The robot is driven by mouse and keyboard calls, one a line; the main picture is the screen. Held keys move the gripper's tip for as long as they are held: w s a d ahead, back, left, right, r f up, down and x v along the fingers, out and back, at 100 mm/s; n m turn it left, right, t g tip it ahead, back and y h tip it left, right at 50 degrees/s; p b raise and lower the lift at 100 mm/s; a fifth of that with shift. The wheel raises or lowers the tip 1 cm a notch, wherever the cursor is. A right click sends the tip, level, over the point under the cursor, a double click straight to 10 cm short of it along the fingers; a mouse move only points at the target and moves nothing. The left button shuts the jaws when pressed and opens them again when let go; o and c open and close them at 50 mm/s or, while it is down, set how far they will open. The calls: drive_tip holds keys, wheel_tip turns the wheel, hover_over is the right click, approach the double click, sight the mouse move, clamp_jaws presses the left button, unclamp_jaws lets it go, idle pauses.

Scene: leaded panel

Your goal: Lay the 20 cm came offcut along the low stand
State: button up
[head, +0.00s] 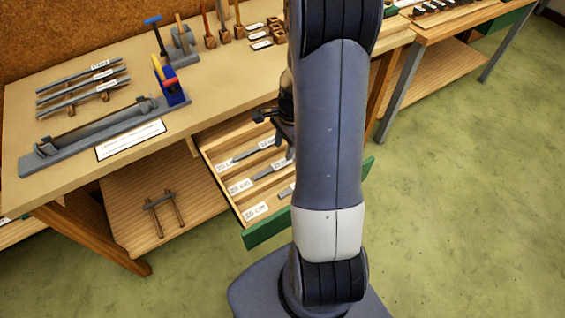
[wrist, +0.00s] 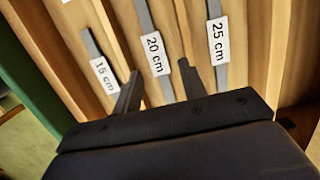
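The 20 cm came offcut (wrist: 146,20) is a thin grey strip with a white "20 cm" label, lying in a wooden drawer lane. My gripper (wrist: 160,70) is open above it in the wrist view, one finger on each side; whether the fingers are down around it I cannot tell. In the head view my arm hides most of the gripper. A small stand (head: 177,211) with two wooden rails and a grey bar across them sits on the shelf under the bench; it appears to be the low stand.
The open drawer has a green front (head: 266,232). A 15 cm strip (wrist: 91,43) and a 25 cm strip (wrist: 214,9) lie either side. On the bench (head: 30,105) are a rack of labelled grey bars (head: 82,73) and a long grey fixture (head: 50,156). The floor at right is clear.

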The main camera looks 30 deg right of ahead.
sight(282, 163)
drive_tip(key=f, duration=0.5)
drive_tip(key=shift+s+a, duration=0.25)
drive_tip(key=shift+a, duration=0.15)
clamp_jaws()
